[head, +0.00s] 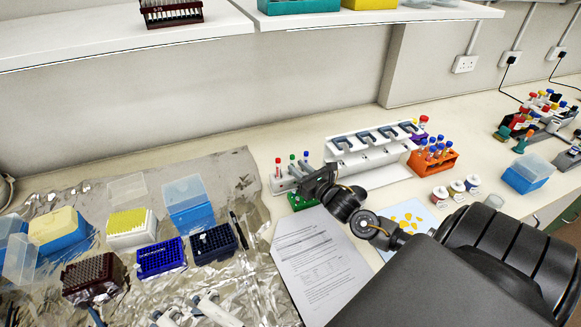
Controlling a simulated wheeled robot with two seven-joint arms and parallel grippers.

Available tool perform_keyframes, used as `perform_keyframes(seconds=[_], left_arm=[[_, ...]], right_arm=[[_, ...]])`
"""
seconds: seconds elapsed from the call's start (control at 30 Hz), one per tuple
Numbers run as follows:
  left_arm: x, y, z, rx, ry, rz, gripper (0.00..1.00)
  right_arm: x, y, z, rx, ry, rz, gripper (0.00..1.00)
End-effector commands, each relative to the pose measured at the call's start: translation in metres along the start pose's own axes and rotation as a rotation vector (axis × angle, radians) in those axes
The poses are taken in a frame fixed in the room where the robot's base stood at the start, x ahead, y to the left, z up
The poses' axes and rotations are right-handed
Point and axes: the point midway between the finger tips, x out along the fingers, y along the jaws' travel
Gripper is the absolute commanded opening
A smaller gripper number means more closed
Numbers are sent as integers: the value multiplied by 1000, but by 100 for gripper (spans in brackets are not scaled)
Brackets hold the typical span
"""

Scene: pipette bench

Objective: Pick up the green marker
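Three slim upright items with red, green and blue caps stand in a row in a white holder (279,186), left of the pipette stand. The green-capped one, which looks like the green marker (292,159), is in the middle, between the red (278,162) and blue (306,156) caps. My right gripper (303,178) reaches in from the right and is right at the row, overlapping the lower part of the markers. Its fingers are small and dark, so their opening and any contact with a marker cannot be made out. My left gripper is not in view.
A white pipette stand (365,155) is just behind my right arm. A green rack (301,201) is under the gripper, and an orange tube rack (433,162) stands to the right. A printed sheet (318,255) lies in front. Tip boxes on foil (240,195) fill the left.

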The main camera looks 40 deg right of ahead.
Motion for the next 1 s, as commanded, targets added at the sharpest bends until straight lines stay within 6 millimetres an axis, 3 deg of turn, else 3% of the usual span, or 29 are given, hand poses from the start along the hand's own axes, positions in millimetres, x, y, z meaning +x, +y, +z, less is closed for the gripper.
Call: perform_keyframes(seconds=[0.27, 0.47, 0.6, 0.9, 1.0], left_arm=[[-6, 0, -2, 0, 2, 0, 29], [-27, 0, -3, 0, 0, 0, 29], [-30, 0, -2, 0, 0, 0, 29], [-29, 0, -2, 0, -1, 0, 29], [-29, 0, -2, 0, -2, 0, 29]], right_arm=[[12, 1, 2, 0, 0, 1, 26], [40, -2, 9, 3, -2, 2, 26], [56, -1, 4, 1, 0, 3, 26], [60, -1, 2, 0, 0, 4, 26], [60, -1, 2, 0, 0, 4, 13]])
